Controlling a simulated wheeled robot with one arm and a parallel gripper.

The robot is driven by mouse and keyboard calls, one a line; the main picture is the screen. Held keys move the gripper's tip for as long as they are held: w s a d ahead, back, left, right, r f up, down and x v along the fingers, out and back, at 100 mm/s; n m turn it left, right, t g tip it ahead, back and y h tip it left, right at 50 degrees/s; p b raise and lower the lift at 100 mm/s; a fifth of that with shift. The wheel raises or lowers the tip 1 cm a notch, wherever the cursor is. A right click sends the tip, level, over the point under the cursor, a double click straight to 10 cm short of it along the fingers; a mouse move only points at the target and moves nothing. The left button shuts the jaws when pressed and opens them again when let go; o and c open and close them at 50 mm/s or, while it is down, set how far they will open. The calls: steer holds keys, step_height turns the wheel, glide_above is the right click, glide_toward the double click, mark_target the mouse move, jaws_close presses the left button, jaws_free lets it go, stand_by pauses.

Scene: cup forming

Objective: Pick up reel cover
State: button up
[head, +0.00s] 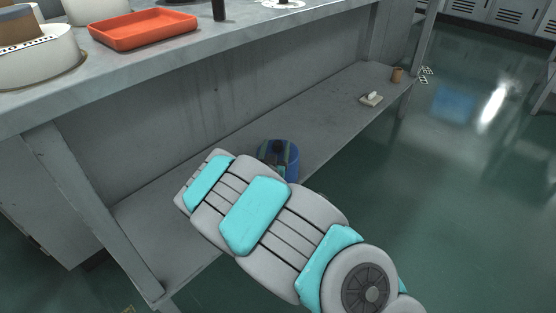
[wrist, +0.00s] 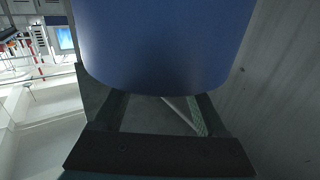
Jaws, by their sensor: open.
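A blue cylindrical thing (head: 291,160), which I take to be the reel cover, stands on the lower shelf of the workbench. My arm hides part of it in the head view, and its top shows dark parts I cannot make out. In the wrist view its smooth blue side (wrist: 165,45) fills the upper middle, very close to the camera. My gripper (wrist: 160,104) is open, with its two dark fingers apart and their ends at the blue thing's lower edge. I cannot tell whether they touch it. Nothing is visibly held.
The grey lower shelf (head: 325,115) runs under the bench top (head: 250,22), with a back panel behind. A small pale block (head: 371,99) and a brown cup (head: 397,75) stand at its far end. An orange tray (head: 145,29) lies on top. The floor at right is clear.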

steer(key=shift+w+d+f, duration=0.1)
steer(key=shift+w+d, duration=0.1)
steer(key=shift+w, duration=0.8)
steer(key=shift+w+d, duration=0.2)
steer(key=shift+w, duration=0.8)
jaws_close()
